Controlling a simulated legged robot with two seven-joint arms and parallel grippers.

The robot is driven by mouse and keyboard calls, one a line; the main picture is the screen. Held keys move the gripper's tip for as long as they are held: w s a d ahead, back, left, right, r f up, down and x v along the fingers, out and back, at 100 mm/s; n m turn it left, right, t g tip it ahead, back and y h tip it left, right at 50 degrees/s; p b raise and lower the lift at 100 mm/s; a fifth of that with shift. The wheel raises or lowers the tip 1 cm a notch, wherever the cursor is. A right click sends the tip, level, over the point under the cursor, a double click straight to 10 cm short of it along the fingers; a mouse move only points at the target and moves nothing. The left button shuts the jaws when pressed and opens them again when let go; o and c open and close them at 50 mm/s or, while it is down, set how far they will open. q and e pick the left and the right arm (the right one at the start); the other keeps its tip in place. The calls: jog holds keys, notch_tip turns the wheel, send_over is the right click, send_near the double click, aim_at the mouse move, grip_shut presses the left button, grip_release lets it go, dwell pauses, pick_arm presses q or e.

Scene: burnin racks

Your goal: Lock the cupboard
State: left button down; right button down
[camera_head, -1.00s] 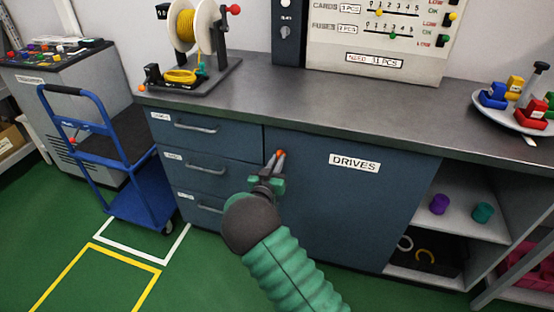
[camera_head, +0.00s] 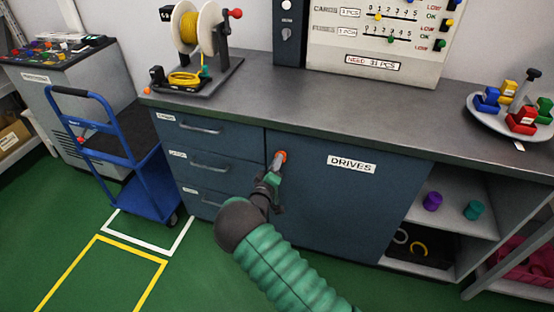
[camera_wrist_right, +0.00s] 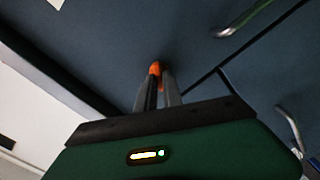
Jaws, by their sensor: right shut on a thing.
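The cupboard is the dark blue door (camera_head: 345,205) labelled DRIVES, under the grey worktop; it looks closed. An orange knob or key (camera_head: 280,156) sits near the door's upper left edge. My right gripper (camera_head: 277,164) is at this orange piece, with its fingers shut on it. In the right wrist view the orange piece (camera_wrist_right: 155,69) shows between the tips of my right gripper (camera_wrist_right: 157,80), against the blue front. The fingers hide much of it, so its turn angle cannot be told. My left gripper is not in view.
Drawers with bar handles (camera_head: 210,165) are left of the door. Open shelves (camera_head: 455,215) with a purple and a teal cylinder are to its right. A blue trolley (camera_head: 130,165) stands at the left. A spool stand (camera_head: 195,70) and a plate (camera_head: 480,112) of coloured parts are on the worktop.

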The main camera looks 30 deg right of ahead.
jog(key=shift+w+a+f+n+p, duration=0.1)
jog(key=shift+n+p, duration=0.45)
jog(key=shift+n, duration=2.45)
jog(key=c, duration=1.5)
grip_release()
jog(key=shift+f, duration=0.15)
